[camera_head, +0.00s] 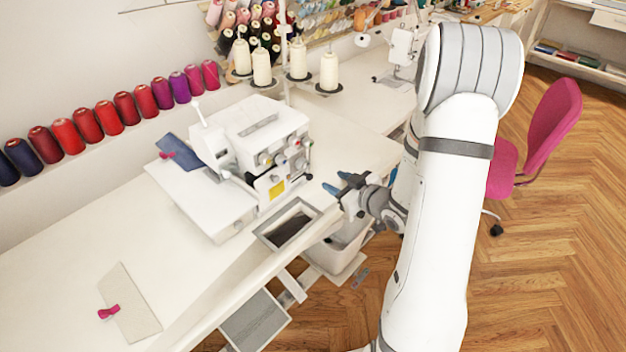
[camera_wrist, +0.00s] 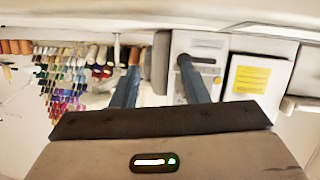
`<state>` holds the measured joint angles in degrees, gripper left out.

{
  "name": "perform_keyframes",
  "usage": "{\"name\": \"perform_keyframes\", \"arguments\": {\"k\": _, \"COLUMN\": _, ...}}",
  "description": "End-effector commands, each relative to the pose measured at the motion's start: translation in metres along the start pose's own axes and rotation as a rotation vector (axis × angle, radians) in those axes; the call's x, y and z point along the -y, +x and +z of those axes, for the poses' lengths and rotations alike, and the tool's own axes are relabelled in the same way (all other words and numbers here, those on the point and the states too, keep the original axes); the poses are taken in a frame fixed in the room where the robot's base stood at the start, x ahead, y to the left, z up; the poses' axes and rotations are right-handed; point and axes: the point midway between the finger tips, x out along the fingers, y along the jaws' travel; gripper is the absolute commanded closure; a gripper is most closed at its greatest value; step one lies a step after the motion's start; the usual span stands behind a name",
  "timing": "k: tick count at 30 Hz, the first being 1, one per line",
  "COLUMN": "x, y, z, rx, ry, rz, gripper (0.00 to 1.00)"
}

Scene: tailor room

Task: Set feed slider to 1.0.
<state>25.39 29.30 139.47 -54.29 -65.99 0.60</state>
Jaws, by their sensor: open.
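The white overlock sewing machine (camera_head: 255,135) stands on the white table, with dials on its front and a yellow label low on that face. The feed slider is too small to pick out with certainty. My gripper (camera_head: 342,187) is open and empty, with dark blue fingers, to the right of the machine and apart from it in the head view. In the wrist view my gripper (camera_wrist: 158,82) has its two fingers spread toward the machine (camera_wrist: 205,45). The right finger overlaps the machine's face, left of the yellow label (camera_wrist: 249,80); contact cannot be told.
Thread cones (camera_head: 329,72) stand behind the machine. A fabric piece with a pink clip (camera_head: 138,308) lies front left. A pink chair (camera_head: 545,130) stands right.

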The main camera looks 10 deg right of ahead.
Motion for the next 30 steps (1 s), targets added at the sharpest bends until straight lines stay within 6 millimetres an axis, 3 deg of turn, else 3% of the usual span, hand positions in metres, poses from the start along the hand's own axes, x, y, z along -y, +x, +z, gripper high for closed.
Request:
{"name": "perform_keyframes", "arguments": {"k": 1, "x": 0.005, "y": 0.000, "z": 0.011, "rx": -0.057, "ry": 0.029, "rz": -0.031, "gripper": 0.59}}
{"name": "perform_keyframes", "arguments": {"k": 3, "x": 0.012, "y": -0.003, "z": 0.014, "rx": -0.141, "ry": 0.060, "rz": -0.069, "gripper": 0.59}}
{"name": "perform_keyframes", "arguments": {"k": 13, "x": 0.024, "y": -0.011, "z": 0.013, "rx": -0.313, "ry": 0.131, "rz": -0.137, "gripper": 0.59}}
{"name": "perform_keyframes", "arguments": {"k": 24, "x": 0.030, "y": 0.040, "z": -0.005, "rx": -0.312, "ry": 0.129, "rz": -0.137, "gripper": 0.59}}
{"name": "perform_keyframes", "arguments": {"k": 30, "x": 0.031, "y": 0.056, "z": -0.009, "rx": -0.311, "ry": 0.131, "rz": -0.135, "gripper": 0.59}}
